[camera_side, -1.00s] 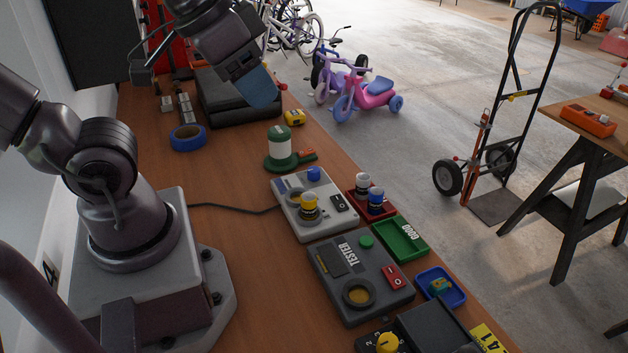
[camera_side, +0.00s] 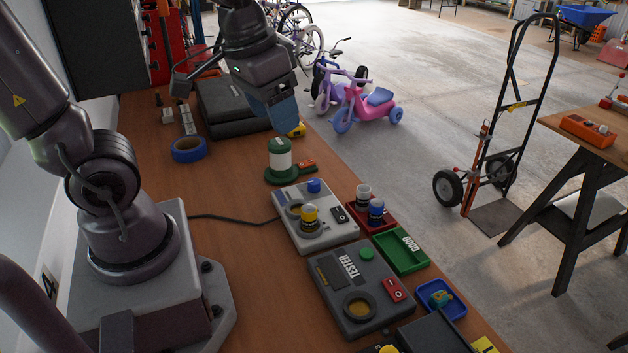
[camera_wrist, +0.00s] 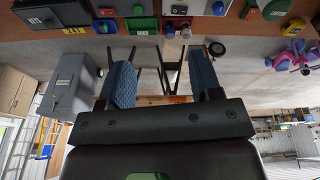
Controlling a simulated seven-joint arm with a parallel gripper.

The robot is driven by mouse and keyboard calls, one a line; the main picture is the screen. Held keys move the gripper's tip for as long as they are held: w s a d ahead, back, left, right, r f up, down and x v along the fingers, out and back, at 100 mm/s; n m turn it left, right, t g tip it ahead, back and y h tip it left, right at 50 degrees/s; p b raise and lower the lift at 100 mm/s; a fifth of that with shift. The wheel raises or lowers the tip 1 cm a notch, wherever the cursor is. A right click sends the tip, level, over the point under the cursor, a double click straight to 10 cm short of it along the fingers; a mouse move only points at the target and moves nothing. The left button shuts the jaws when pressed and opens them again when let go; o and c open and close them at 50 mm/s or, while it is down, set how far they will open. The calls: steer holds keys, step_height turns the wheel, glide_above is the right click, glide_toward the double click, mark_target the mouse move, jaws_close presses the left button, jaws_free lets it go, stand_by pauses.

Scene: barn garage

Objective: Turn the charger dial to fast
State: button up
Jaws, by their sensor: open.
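The charger appears to be the light grey box (camera_side: 343,228) in the middle of the bench, its cable running left. Any dial markings are too small to read. In the wrist view the blue knob (camera_wrist: 218,8) is at the top edge. My gripper (camera_side: 277,112) is above the bench, behind and left of the charger, apart from it. In the wrist view my gripper (camera_wrist: 161,78) has its blue pads wide apart with nothing between them.
A dark tester (camera_side: 330,292), red tray (camera_side: 359,223) with two cells, green tray (camera_side: 408,262) and blue tray (camera_side: 452,309) sit near the charger. The bench's right edge is close.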

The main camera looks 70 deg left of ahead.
steer(key=w+a+f+n+g, duration=0.2)
steer(key=w+a+f+n, duration=0.4)
steer(key=n, duration=1.2)
glide_toward(314, 181)
steer(key=f, duration=0.9)
steer(key=shift+w+f, duration=0.3)
steer(key=shift+f, duration=0.1)
steer(key=c, duration=0.9)
